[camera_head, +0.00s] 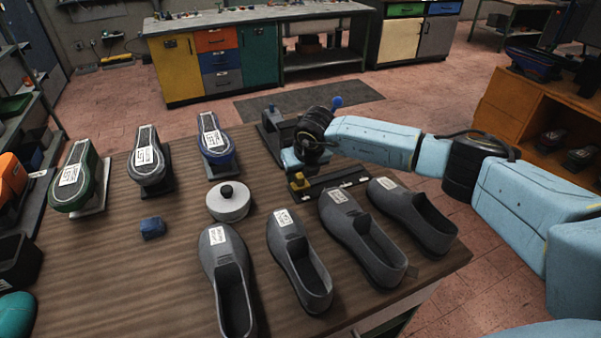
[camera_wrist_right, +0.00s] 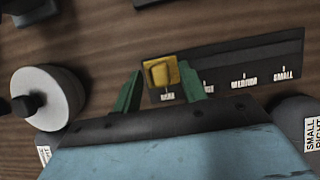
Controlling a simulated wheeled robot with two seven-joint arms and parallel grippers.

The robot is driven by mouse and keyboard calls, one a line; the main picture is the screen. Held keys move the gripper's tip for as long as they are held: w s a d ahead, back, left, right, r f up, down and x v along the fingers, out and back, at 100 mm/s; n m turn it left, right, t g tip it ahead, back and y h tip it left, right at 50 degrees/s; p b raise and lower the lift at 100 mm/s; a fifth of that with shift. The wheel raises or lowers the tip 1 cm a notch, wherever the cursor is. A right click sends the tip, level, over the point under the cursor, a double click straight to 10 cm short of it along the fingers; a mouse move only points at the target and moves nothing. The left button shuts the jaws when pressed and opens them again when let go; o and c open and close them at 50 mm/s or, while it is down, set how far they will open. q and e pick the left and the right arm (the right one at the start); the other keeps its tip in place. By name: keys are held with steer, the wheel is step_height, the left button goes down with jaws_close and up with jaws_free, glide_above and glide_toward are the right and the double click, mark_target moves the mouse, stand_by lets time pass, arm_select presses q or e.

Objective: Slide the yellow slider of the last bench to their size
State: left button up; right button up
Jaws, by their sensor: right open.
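The yellow slider (camera_head: 299,181) sits at the near-left end of a dark scale plate (camera_head: 338,183) on the wooden bench. In the right wrist view the slider (camera_wrist_right: 161,72) is at the leftmost mark of the plate (camera_wrist_right: 248,62), whose labels to the right include MEDIUM and SMALL. My right gripper (camera_wrist_right: 160,78) is open, its green fingers on either side of the slider; I cannot tell whether they touch it. In the head view the right gripper (camera_head: 295,160) is over the slider, its fingers largely hidden. My left gripper is not in view.
Several grey shoes (camera_head: 298,262) with labels stand along the bench's near edge. A white round pot with a black knob (camera_head: 228,201) is left of the slider. Several labelled shoe forms (camera_head: 150,160) and a small blue block (camera_head: 152,227) lie further left. A dark press stand (camera_head: 270,128) is behind.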

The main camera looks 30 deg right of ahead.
jaws_close()
stand_by(0.3)
steer(key=d, duration=0.3)
steer(key=d+b, duration=0.1)
steer(key=d, duration=0.3)
steer(key=d+b, duration=0.1)
steer(key=d, duration=0.3)
steer(key=shift+s, duration=0.3)
steer(key=shift+d, duration=0.6)
jaws_free()
steer(key=shift+a, duration=0.1)
